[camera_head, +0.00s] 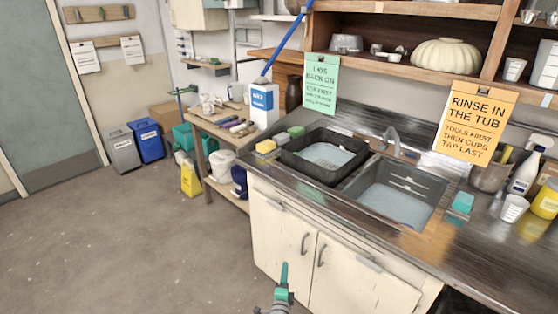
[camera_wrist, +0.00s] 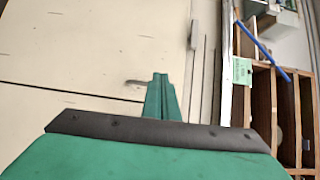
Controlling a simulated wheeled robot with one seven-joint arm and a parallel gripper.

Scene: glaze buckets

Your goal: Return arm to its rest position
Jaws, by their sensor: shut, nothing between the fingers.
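My gripper (camera_head: 283,272) shows at the bottom of the head view, with its green fingers pointing up in front of the white sink cabinet (camera_head: 270,225). In the wrist view the green fingers (camera_wrist: 160,90) are together with nothing between them. A pale cabinet front (camera_wrist: 80,60) and part of a handle lie beyond the fingertips. I cannot tell how far the fingertips are from the cabinet. Most of my arm is out of view.
The sink counter holds a black tub (camera_head: 300,163) and a basin (camera_head: 395,205) beside it. A workbench (camera_head: 215,125) stands behind, with a yellow bucket-like object (camera_head: 190,180) on the floor. The grey floor (camera_head: 110,240) at left is clear.

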